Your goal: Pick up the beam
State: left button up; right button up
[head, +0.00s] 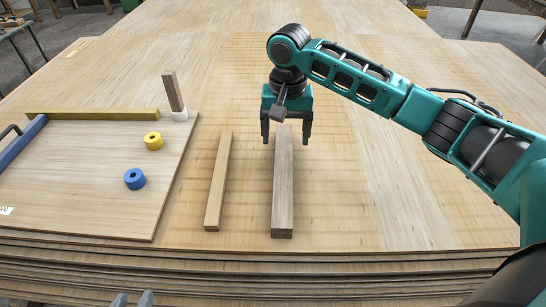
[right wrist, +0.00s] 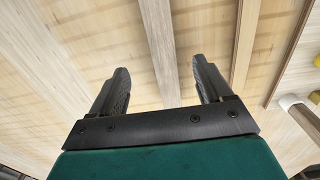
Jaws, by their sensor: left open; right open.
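A grey-brown wooden beam (head: 283,200) lies flat on the veneer, pointing away from me. A thinner, lighter strip (head: 218,185) lies to its left, apart from it. My right gripper (head: 286,138) is open above the far end of the grey-brown beam, fingers pointing down on either side of it. In the right wrist view the beam (right wrist: 160,45) runs between the open fingers (right wrist: 162,82), with the lighter strip (right wrist: 245,45) to the right. Nothing is gripped.
The veneer right of the beam is clear.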

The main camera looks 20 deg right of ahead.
jog(key=b, duration=0.3)
send_over(284, 167)
jog(key=f, duration=0.7)
jog(key=shift+s+a, duration=0.2)
jog(key=shift+s, duration=0.1)
jog(key=f, duration=0.1)
jog(key=f+b, duration=0.1)
jog(key=f, duration=0.1)
jog(key=f+b, duration=0.1)
jog(key=f, duration=0.1)
jog(key=shift+w+d+f, duration=0.15)
jog(key=shift+w, duration=0.15)
jog(key=shift+f, duration=0.25)
jog(key=shift+c, duration=0.4)
jog(key=c, duration=0.4)
jog(key=shift+r, duration=0.1)
jog(key=c, duration=0.8)
